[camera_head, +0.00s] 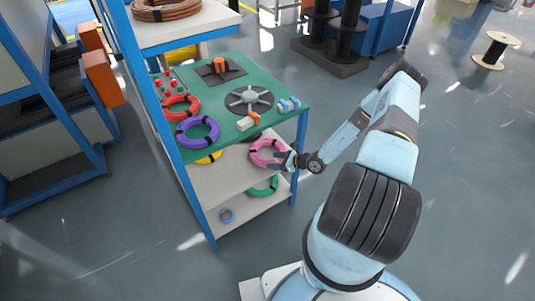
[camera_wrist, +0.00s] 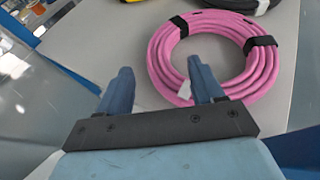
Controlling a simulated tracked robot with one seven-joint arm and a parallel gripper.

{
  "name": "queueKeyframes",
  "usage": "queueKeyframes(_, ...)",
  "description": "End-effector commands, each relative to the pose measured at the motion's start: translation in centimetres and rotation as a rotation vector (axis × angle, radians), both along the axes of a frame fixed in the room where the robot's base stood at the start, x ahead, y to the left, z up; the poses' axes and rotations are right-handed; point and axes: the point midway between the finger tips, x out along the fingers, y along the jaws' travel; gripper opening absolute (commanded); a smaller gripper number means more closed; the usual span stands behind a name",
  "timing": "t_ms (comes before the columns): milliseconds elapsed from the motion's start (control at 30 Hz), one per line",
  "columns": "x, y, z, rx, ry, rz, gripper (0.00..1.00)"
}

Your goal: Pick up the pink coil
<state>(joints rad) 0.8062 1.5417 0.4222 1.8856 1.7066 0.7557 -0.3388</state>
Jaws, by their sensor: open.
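The pink coil (camera_wrist: 165,62) lies flat on a light grey shelf, a ring of pink cable with black bands and a small white tag. In the head view the pink coil (camera_head: 257,154) is on the middle shelf, under the green top, near its right edge. My gripper (camera_wrist: 160,85) is open with its two dark blue fingers apart. In the wrist view its right finger overlaps the coil's near left part, and its left finger is outside the ring. I cannot tell whether a finger touches the coil. In the head view my gripper (camera_head: 283,159) is at the coil's right side.
The green top (camera_head: 222,98) overhangs the shelf and carries red (camera_head: 180,107) and purple (camera_head: 186,140) coils and a grey reel (camera_head: 249,100). A yellow coil (camera_head: 210,157) shares the pink coil's shelf. A green coil (camera_head: 265,187) lies below. A blue post (camera_head: 299,148) stands close to my gripper.

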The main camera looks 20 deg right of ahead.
Motion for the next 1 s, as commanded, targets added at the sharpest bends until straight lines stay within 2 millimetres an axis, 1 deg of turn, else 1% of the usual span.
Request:
queueKeyframes(267, 0.7, 1.0, -0.5, 0.001, -0.001, 0.000, 0.67)
queueKeyframes(467, 1.7, 2.9, -1.7, 0.001, 0.000, 0.001, 0.67)
queueKeyframes(600, 2.7, 4.1, -2.4, 0.000, -0.001, 0.000, 0.67)
queueKeyframes(700, 3.1, 4.5, -2.6, 0.000, -0.001, 0.000, 0.67)
queueKeyframes(867, 3.1, 4.5, -2.6, 0.000, -0.002, 0.001, 0.67)
queueKeyframes(1000, 3.1, 4.5, -2.5, 0.000, -0.002, 0.001, 0.56)
